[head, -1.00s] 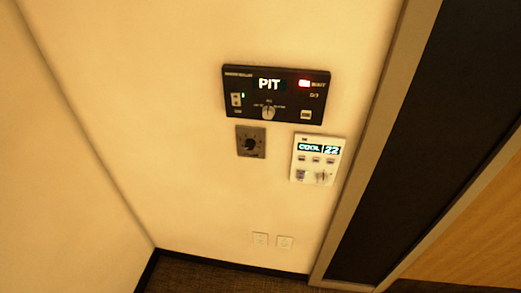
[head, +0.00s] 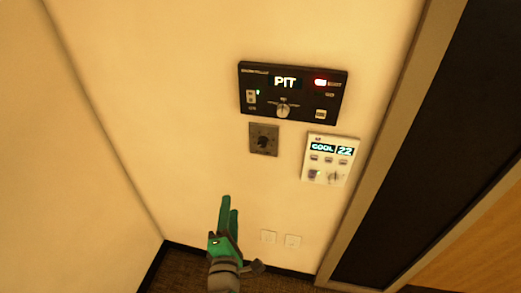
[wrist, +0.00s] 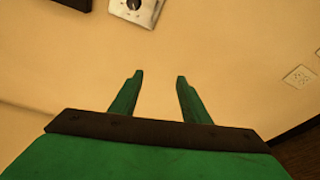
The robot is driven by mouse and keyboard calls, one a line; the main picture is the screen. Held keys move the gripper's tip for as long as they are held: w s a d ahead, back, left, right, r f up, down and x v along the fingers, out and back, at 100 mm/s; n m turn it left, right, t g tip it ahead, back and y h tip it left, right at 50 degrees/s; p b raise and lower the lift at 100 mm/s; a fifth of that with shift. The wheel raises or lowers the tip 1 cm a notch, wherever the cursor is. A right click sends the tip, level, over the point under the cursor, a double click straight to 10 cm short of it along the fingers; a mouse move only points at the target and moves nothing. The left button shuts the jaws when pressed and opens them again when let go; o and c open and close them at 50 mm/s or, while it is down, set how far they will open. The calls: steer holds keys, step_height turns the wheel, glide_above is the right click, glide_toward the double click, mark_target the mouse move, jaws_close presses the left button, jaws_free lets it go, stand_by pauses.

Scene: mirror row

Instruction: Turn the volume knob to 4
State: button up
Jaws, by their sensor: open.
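A small grey square plate with a dark round knob (head: 264,140) is on the wall below the black panel; its marks are too small to read, so I cannot tell its setting. It also shows cut off at the top of the wrist view, where the knob (wrist: 134,4) is black on a light plate. My green gripper (head: 230,203) is in front of the wall, below and left of that plate. In the wrist view my gripper (wrist: 158,76) has its two fingers apart, with nothing between them. It is not touching the knob.
A black panel (head: 292,92) above reads PIT, with a red light and a pale knob. A white thermostat (head: 330,160) at the right reads COOL 22. Two outlets (head: 281,239) are low on the wall. A door frame (head: 390,145) stands right; the left wall is bare.

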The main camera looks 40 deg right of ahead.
mark_target(262, 145)
steer(key=w+d+r+n+g+h, duration=0.15)
steer(key=d+r+h, duration=0.25)
steer(key=d+r, duration=0.5)
steer(key=shift+g, duration=0.35)
steer(key=x, duration=1)
steer(key=shift+d+r, duration=0.1)
steer(key=shift+r, duration=0.05)
steer(key=shift+w, duration=0.1)
steer(key=c, duration=1.1)
